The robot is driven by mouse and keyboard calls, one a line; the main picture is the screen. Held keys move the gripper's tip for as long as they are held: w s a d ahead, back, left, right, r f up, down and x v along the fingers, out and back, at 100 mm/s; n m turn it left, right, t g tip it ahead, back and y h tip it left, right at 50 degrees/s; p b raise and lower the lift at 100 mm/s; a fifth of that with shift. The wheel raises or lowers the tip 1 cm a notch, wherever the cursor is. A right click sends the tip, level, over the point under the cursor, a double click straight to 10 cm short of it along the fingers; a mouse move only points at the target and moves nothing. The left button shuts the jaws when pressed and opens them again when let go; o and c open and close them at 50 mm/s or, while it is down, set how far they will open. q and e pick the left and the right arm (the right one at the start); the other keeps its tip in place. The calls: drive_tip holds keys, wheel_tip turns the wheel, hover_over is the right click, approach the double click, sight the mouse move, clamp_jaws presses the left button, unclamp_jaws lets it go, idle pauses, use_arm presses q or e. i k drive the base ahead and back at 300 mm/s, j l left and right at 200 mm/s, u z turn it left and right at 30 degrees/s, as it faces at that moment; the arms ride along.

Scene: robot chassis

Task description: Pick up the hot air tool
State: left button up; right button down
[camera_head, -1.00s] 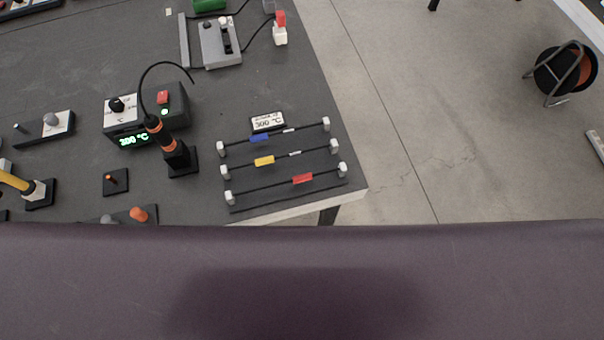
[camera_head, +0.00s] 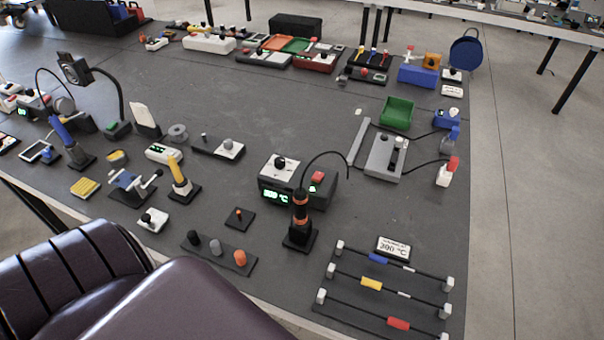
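The hot air tool (camera_head: 300,212) is black with orange bands and stands upright in a black stand (camera_head: 299,237) near the front of the dark table. A black cable arcs from its top towards its station (camera_head: 272,192), a box with a black knob, a red button and a lit green display. Neither of my grippers shows in the head view.
To the tool's right are a wire rack with coloured sleeves (camera_head: 371,284) and a small display sign (camera_head: 393,248). A row of knobs (camera_head: 216,248) and a yellow-handled tool (camera_head: 179,176) are to its left. Dark padded surfaces (camera_head: 180,305) fill the lower left.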

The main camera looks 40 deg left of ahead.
sight(300, 221)
drive_tip(key=k+u, duration=0.1)
drive_tip(key=u, duration=0.55)
drive_tip(key=k+j+u, duration=0.1)
drive_tip(key=u, duration=0.25)
